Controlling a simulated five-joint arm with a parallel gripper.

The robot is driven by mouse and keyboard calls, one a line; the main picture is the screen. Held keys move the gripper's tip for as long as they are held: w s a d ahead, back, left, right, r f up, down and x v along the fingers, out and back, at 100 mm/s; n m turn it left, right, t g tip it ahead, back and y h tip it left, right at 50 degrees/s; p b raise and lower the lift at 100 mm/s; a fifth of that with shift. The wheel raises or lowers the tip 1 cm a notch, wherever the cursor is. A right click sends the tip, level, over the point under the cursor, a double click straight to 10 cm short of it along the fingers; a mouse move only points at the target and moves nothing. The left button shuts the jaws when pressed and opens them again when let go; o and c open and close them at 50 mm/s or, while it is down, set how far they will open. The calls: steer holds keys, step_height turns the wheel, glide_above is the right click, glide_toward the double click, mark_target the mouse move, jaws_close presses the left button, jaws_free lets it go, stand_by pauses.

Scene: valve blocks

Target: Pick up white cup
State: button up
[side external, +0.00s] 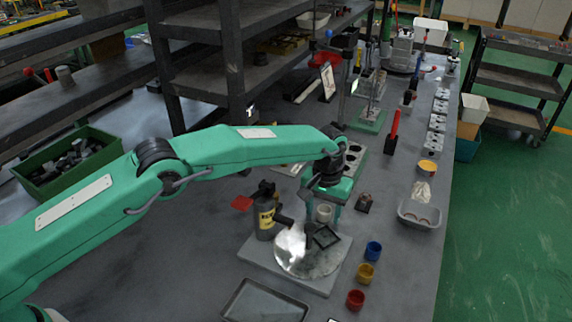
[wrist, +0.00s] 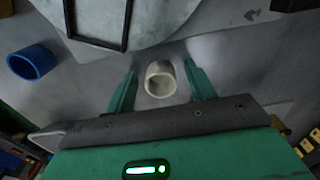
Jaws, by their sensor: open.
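The white cup (side external: 324,212) is a small, pale, round cup near the back edge of the plate with the shiny disc. In the wrist view the white cup (wrist: 160,80) shows its open mouth and lies in the gap between my fingers. My gripper (wrist: 160,72) is open, with one finger on each side of the cup and visible space on both sides. In the side view my gripper (side external: 321,226) points down around the cup, and its finger hides part of the plate. I cannot tell the exact height of the fingertips against the cup.
The shiny disc (side external: 293,255) carries a black square frame (side external: 324,237). A dark bottle (side external: 266,215) stands left. Blue (side external: 373,250), yellow (side external: 365,273) and red (side external: 355,299) cups stand right. A grey tray (side external: 265,304) is in front. The blue cup (wrist: 32,62) also shows in the wrist view.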

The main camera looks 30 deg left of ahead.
steer(key=shift+c, duration=0.4)
steer(key=c, duration=1)
steer(key=shift+o, duration=0.2)
steer(key=shift+r, duration=2.15)
steer(key=s+d+r, duration=0.5)
steer(key=s+r, duration=0.1)
steer(key=s, duration=0.4)
steer(key=shift+d+r, duration=0.35)
steer(key=shift+d, duration=0.05)
steer(key=w+a+r+m, duration=0.1)
steer(key=a+r, duration=0.4)
steer(key=a, duration=0.4)
steer(key=w+a+r, duration=0.1)
steer(key=a+r, duration=0.4)
steer(key=a, duration=0.4)
steer(key=w+a+r+m, duration=0.1)
steer(key=w+a+r, duration=0.1)
steer(key=a+r, duration=0.55)
steer(key=s+a+r, duration=0.2)
steer(key=a, duration=0.4)
steer(key=s+a+r+m, duration=0.1)
steer(key=s+a+r, duration=0.1)
steer(key=a, duration=0.4)
steer(key=shift+s+a, duration=0.35)
steer(key=shift+s, duration=0.05)
